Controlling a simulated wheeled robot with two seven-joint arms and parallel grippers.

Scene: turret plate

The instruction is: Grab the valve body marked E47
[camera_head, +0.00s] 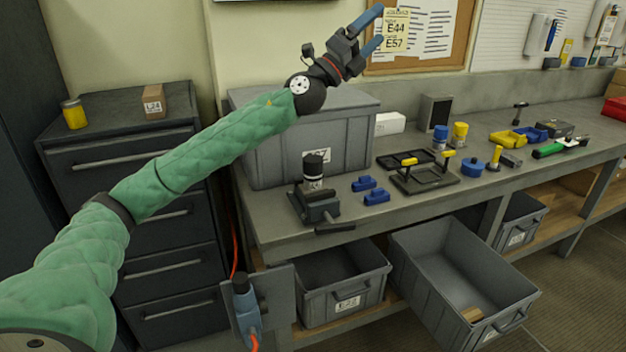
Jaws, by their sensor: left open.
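No part with a readable E47 mark shows. Two small blue blocks (376,196) lie on the bench and could be valve bodies, but I see no marking on them. A grey plate fixture (425,178) with yellow-tipped handles stands to their right. A dark clamp-like device (317,205) with an upright black cylinder stands to their left. My left gripper (380,25) is open and empty, raised high in front of the wall board, well above and apart from the bench things. My right gripper is not in view.
A large grey lidded crate (270,160) stands behind the clamp device, its label partly legible. A notice (396,30) reads E44 and E57. A blue round part (472,167), tools and yellow pieces lie to the right. Open grey bins (420,262) sit below the bench (280,232).

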